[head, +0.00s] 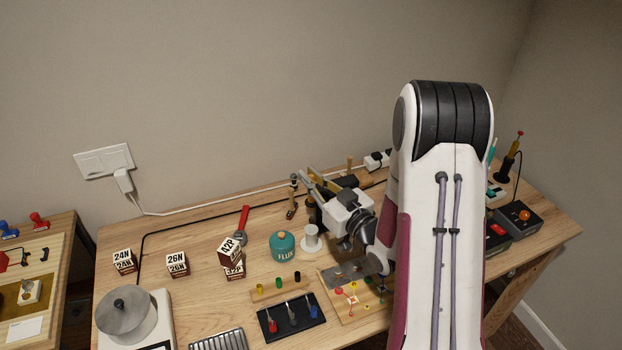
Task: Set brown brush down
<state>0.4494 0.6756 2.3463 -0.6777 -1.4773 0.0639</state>
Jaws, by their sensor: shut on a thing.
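My gripper (312,184) is over the back middle of the workbench, its fingers pointing left and away from my arm. By its fingertips is a slim brown brush (292,202), roughly upright, with its lower end close to the bench top. My gripper is shut on the brush. The picture is too small to tell whether the brush's lower end touches the bench (200,215).
A red wrench (241,222) lies left of the brush. The teal flux pot (282,246), a white spool (311,239) and labelled boxes (230,253) stand nearer. A black tray (290,318) holds coloured-handled tools. A cable runs along the back. Bare wood lies between.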

